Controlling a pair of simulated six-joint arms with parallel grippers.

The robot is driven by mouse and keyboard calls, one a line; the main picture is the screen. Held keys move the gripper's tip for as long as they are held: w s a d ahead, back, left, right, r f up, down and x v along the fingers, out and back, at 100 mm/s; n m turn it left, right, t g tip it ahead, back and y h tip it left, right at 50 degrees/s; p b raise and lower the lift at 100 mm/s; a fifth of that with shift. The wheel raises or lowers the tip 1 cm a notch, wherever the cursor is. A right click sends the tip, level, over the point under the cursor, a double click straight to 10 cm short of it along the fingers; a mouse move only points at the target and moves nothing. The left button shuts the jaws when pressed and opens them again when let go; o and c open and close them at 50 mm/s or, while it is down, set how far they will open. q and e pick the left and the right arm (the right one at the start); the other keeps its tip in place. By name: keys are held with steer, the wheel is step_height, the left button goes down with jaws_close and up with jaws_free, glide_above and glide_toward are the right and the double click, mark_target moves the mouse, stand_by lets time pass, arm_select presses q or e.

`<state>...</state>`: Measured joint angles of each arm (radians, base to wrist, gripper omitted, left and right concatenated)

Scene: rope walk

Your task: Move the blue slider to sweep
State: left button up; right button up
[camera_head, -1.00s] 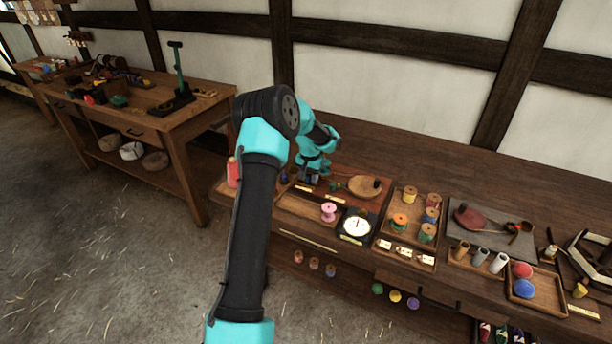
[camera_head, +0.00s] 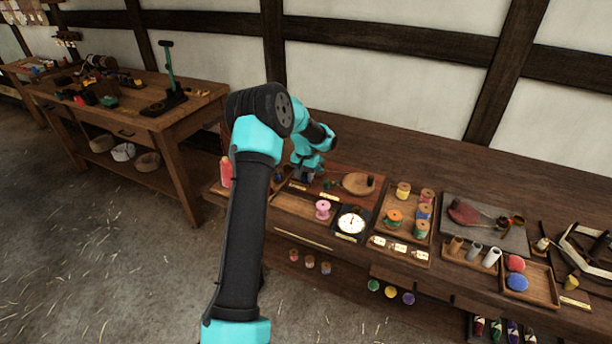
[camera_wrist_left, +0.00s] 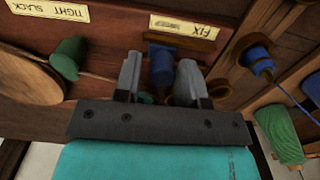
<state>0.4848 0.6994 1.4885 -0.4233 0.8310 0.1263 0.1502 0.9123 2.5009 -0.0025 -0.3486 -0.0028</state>
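The blue slider (camera_wrist_left: 162,72) stands in a dark slot in the wooden board, shown in the left wrist view. A pale label (camera_wrist_left: 184,26) beside it reads FIX and, partly covered and hard to read, a second word. My left gripper (camera_wrist_left: 160,62) has one finger on each side of the slider. The fingers are apart, with a visible gap on the left side of the slider. In the head view my left gripper (camera_head: 307,176) is low over the left end of the bench, and the slider is mostly hidden there. My right gripper is out of view.
A green knob (camera_wrist_left: 67,58) and a round wooden disc (camera_wrist_left: 28,78) lie beside the slot, near a TIGHT SLACK label (camera_wrist_left: 52,9).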

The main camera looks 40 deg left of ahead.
arm_select(q)
steer(key=shift+r, duration=0.1)
steer(key=shift+r, duration=3.4)
